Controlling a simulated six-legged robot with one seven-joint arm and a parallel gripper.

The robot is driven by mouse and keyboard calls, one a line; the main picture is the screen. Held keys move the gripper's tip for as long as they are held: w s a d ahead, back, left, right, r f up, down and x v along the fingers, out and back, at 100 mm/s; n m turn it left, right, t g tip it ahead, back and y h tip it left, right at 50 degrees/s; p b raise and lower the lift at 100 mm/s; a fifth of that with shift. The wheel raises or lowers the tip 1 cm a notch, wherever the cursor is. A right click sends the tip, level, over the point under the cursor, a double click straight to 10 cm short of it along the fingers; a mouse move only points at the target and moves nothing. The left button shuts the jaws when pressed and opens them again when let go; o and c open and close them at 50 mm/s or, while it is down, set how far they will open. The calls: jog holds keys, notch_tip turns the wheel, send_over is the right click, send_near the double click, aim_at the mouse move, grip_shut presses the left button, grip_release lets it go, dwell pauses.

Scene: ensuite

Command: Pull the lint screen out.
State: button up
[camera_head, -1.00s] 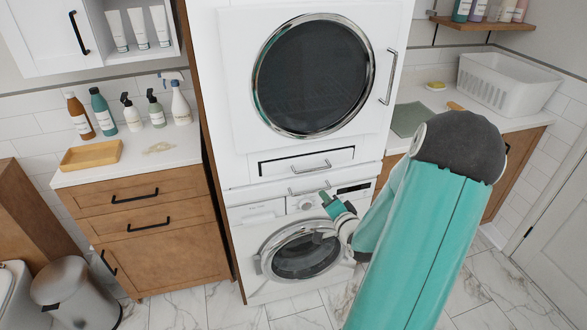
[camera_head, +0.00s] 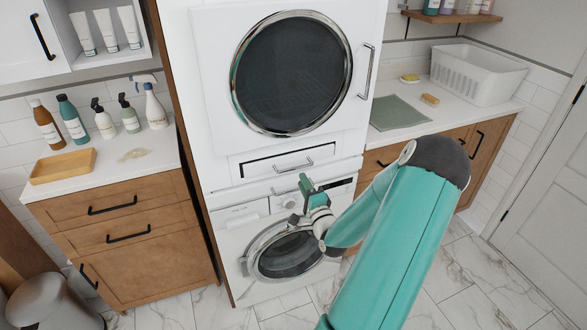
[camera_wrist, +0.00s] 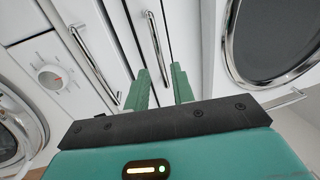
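The lint screen (camera_head: 250,167) is a narrow white front with a dark outline and a metal bar handle (camera_head: 294,165), just below the upper machine's round door. It looks closed. My gripper (camera_head: 311,188) is in front of the machines, a little below and right of that handle in the head view. In the wrist view, the two green fingers of my gripper (camera_wrist: 160,85) are apart with nothing between them. The lint screen's handle (camera_wrist: 156,38) shows beyond the fingertips, apart from them.
A second bar handle (camera_head: 290,194) sits just below the lint screen; it also shows in the wrist view (camera_wrist: 92,65). The lower washer door (camera_head: 290,255) is below my gripper. A counter with bottles (camera_head: 75,122) is at left, and a white basket (camera_head: 475,75) is at right.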

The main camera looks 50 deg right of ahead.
aim_at(296, 168)
jog(key=x, duration=0.7)
jog(key=shift+w, duration=0.1)
jog(key=shift+c, duration=0.3)
grip_shut()
